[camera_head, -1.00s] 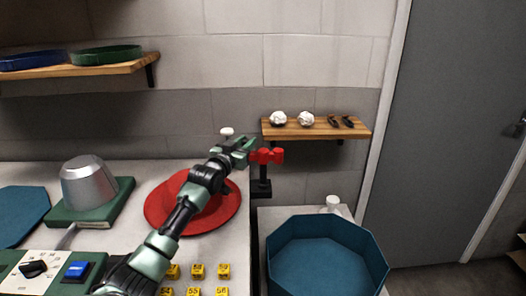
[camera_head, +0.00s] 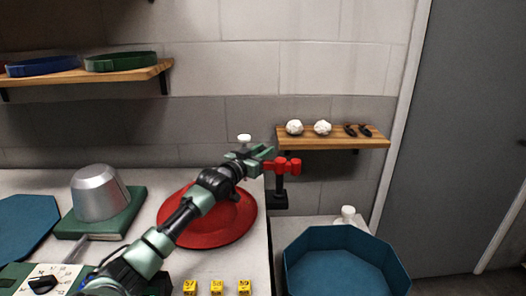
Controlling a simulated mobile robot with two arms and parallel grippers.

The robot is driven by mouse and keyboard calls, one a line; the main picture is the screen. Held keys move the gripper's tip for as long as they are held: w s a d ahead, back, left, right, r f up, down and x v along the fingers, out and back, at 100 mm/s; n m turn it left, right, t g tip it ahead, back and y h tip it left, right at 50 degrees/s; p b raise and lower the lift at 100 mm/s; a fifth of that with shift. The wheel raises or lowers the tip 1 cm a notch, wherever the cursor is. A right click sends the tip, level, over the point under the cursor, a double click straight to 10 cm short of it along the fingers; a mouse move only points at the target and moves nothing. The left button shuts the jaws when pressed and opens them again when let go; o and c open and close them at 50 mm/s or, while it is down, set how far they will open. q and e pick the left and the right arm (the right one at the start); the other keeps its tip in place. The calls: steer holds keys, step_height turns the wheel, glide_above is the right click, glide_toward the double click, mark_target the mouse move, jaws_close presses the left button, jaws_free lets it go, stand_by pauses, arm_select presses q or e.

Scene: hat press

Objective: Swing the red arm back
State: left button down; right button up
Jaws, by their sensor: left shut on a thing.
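The red arm (camera_head: 288,166) is a short red bar with knobbed ends on a black post at the right edge of the white worktop. My left gripper (camera_head: 263,154) reaches in over the red hat and is at the left end of the red arm. It is shut on that end. The fingers hide the exact contact. My right gripper is out of view.
A red hat (camera_head: 222,228) lies under my left arm. A silver hat block (camera_head: 100,194) stands on a green base at left. A blue octagonal bin (camera_head: 345,240) is at lower right. A wooden shelf (camera_head: 335,142) with small items hangs behind the red arm.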

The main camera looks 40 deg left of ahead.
arm_select(q)
steer(key=c, duration=1.2)
jaws_free()
steer(key=shift+w+f, duration=0.1)
steer(key=shift+f, duration=0.15)
steer(key=shift+r, duration=0.1)
steer(key=shift+s+d+b, duration=0.1)
steer(key=shift+s+d, duration=0.1)
steer(key=shift+s, duration=1.1)
steer(key=shift+s+d+b, duration=0.15)
steer(key=shift+s+d, duration=0.1)
steer(key=shift+s, duration=1.05)
steer(key=shift+s+d+b, duration=0.1)
steer(key=shift+s+d, duration=0.1)
steer(key=shift+s, duration=1.1)
